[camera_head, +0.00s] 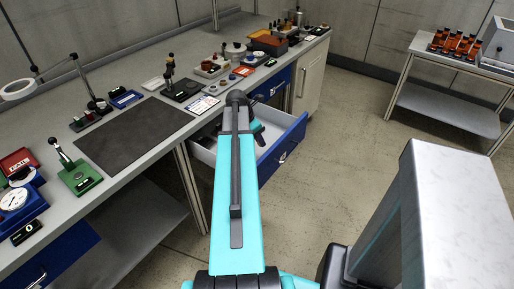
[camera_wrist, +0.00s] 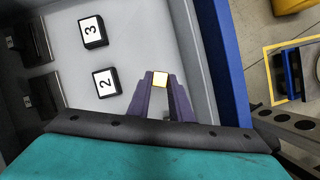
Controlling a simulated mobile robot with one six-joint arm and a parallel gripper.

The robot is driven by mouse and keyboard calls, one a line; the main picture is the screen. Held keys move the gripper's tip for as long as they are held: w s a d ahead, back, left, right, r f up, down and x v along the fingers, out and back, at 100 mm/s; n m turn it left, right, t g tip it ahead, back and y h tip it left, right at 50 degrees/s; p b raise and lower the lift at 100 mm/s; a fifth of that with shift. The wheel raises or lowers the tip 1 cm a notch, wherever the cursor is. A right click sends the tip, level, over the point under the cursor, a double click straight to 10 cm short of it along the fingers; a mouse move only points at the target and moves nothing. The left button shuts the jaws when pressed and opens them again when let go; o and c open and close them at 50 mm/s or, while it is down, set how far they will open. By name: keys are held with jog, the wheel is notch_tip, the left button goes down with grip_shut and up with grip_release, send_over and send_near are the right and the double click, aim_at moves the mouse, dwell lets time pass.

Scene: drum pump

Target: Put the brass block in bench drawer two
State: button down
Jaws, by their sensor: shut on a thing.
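The block is hidden there. I cannot tell the block's height above the drawer floor, nor read the drawer's number.
Black tags marked 2 (camera_wrist: 107,82) and 3 (camera_wrist: 92,31) and dark pieces (camera_wrist: 41,92) show left of the block. The bench top holds a dark mat (camera_head: 130,137) and several instruments. A side table (camera_head: 440,105) stands right, with open floor between.

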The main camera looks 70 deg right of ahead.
aim_at(259, 156)
jog(key=shift+f, duration=1.3)
jog(key=shift+f+p, duration=0.3)
jog(key=shift+f, duration=1.55)
jog(key=shift+f, duration=0.15)
jog(key=c, duration=1.6)
grip_release()
jog(key=shift+b+v, duration=0.5)
jog(key=shift+v, duration=5.65)
jog(key=shift+d, duration=0.1)
